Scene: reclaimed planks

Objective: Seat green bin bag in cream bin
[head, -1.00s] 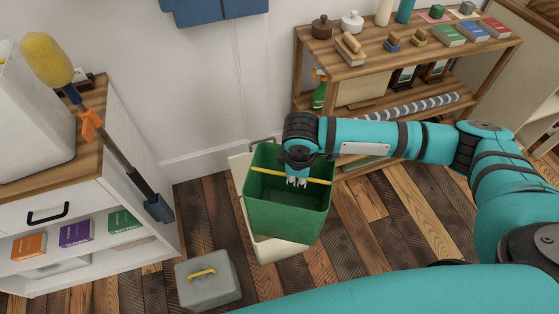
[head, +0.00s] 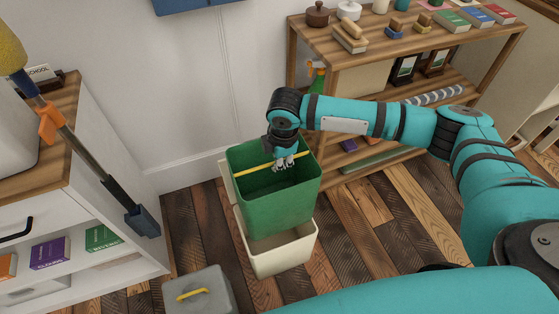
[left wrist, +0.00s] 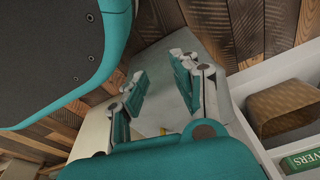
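The green bin bag (head: 285,209) is an open-topped, box-shaped liner with a yellow strap (head: 248,171) across its mouth. It stands upright above the cream bin (head: 282,257), set toward its back. The bin's front rim and part of its inside show below the bag; whether the bag's bottom is inside is hidden. My right gripper (head: 284,164) is at the middle of the strap, its fingers closed around it. My left gripper (left wrist: 158,88) is open and empty in the left wrist view; it is not visible in the head view.
A grey box (head: 201,292) with a yellow handle stands on the floor left of the bin. A white cabinet (head: 110,225) is at the left, a wooden shelf (head: 338,68) at the back right. Plank floor right of the bin is clear.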

